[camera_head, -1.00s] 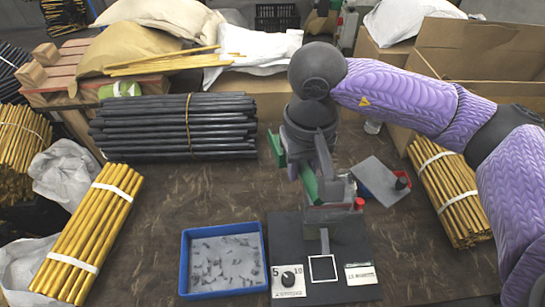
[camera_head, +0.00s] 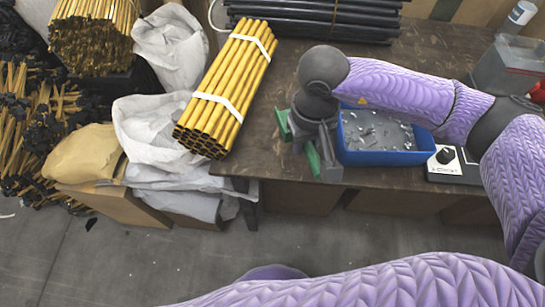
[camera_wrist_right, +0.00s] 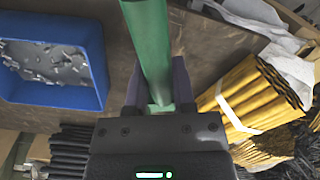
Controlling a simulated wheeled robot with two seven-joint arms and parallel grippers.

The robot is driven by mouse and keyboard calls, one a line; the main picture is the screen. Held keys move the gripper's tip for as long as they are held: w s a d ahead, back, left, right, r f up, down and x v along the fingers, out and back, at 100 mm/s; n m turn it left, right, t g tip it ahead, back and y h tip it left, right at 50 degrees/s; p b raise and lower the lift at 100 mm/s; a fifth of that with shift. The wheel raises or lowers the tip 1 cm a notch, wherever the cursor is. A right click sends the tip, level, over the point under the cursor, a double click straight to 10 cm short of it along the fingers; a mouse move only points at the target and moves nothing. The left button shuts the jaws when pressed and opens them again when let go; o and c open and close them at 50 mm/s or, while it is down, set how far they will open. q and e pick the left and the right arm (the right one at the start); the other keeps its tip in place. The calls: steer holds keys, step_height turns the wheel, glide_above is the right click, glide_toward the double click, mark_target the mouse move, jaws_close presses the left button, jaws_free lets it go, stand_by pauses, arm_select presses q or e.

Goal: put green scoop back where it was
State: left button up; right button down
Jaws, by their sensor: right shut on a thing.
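My right gripper (camera_head: 308,150) is shut on the green scoop (camera_head: 312,160), near the table's front edge, just left of the blue bin. Green also shows on the gripper's left side in the head view. In the right wrist view the scoop (camera_wrist_right: 148,45) is a long green shape running up between the two dark fingers (camera_wrist_right: 158,88). Its far end is cut off by the frame, so I cannot see what it holds. The blue bin (camera_head: 390,159) contains small grey metal pieces and also shows in the wrist view (camera_wrist_right: 101,60). My left gripper is not in view.
A bundle of yellow tubes (camera_head: 225,85) lies left of the gripper, overlapping a white sack (camera_head: 150,130). Black tubes (camera_head: 320,18) lie at the back. A small panel with a black knob (camera_head: 445,156) is right of the bin. Bare table (camera_head: 285,75) lies behind the gripper.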

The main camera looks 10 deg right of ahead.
mark_target(302, 173)
steer(key=f+b, duration=0.3)
steer(key=f, duration=0.6)
steer(key=shift+d+f, duration=0.2)
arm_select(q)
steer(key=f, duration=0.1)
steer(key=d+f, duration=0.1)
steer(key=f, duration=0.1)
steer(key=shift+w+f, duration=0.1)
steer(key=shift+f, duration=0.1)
arm_select(e)
steer(key=shift+r, duration=0.1)
steer(key=shift+f, duration=0.2)
steer(key=c, duration=0.5)
jaws_free()
steer(key=shift+r, duration=0.1)
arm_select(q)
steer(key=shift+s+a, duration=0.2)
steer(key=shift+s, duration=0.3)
arm_select(e)
steer(key=shift+o, duration=0.3)
